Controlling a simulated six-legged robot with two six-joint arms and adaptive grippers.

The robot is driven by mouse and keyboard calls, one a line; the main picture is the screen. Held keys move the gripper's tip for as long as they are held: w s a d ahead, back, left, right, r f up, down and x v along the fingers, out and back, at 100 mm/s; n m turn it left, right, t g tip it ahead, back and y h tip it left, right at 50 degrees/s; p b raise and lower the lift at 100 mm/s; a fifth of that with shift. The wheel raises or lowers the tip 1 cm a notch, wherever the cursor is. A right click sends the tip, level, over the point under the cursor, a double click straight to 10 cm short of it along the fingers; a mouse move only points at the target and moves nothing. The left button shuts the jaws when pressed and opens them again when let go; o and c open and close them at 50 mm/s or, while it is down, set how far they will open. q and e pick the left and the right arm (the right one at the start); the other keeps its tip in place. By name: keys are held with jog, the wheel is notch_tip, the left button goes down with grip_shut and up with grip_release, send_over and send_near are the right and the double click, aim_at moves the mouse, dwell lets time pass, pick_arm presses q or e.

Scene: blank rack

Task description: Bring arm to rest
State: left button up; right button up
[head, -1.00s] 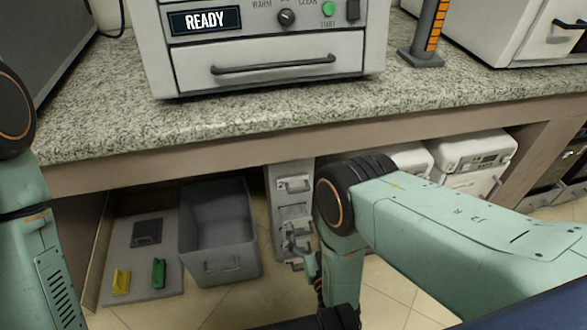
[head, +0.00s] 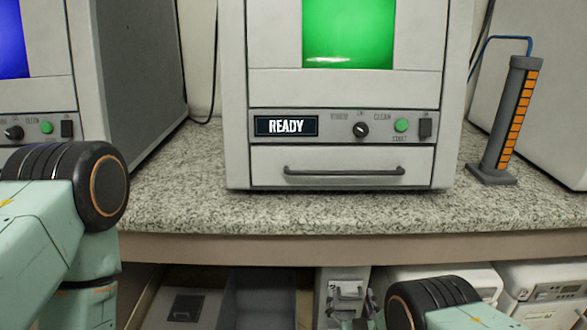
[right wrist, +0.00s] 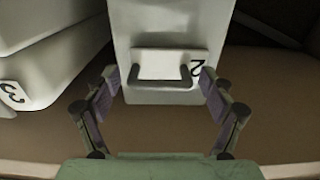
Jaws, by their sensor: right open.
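My right arm (head: 445,300) is low in the head view, below the counter edge. My right gripper (head: 350,303) is partly cut off by the bottom edge there. In the right wrist view my right gripper (right wrist: 158,82) is open and empty, its two fingers spread. A pale unit marked 2 (right wrist: 158,30) with a U-shaped handle (right wrist: 158,73) stands in front of it. The fingers are on either side of the handle in the picture; I cannot tell any contact. My left arm (head: 45,225) shows at the left; its gripper is out of view.
The granite counter (head: 330,215) holds a machine (head: 350,120) with a READY display and green window, and a grey stand with orange slots (head: 510,120). Under it are a grey bin (head: 262,300) and white boxes (head: 545,285). The counter front is clear.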

jog(key=shift+s, duration=0.1)
jog(key=shift+s+r, duration=0.1)
jog(key=shift+s, duration=0.4)
pick_arm(q)
jog(key=shift+s+r, duration=0.2)
jog(key=shift+s, duration=0.15)
pick_arm(e)
jog(key=shift+w, duration=0.15)
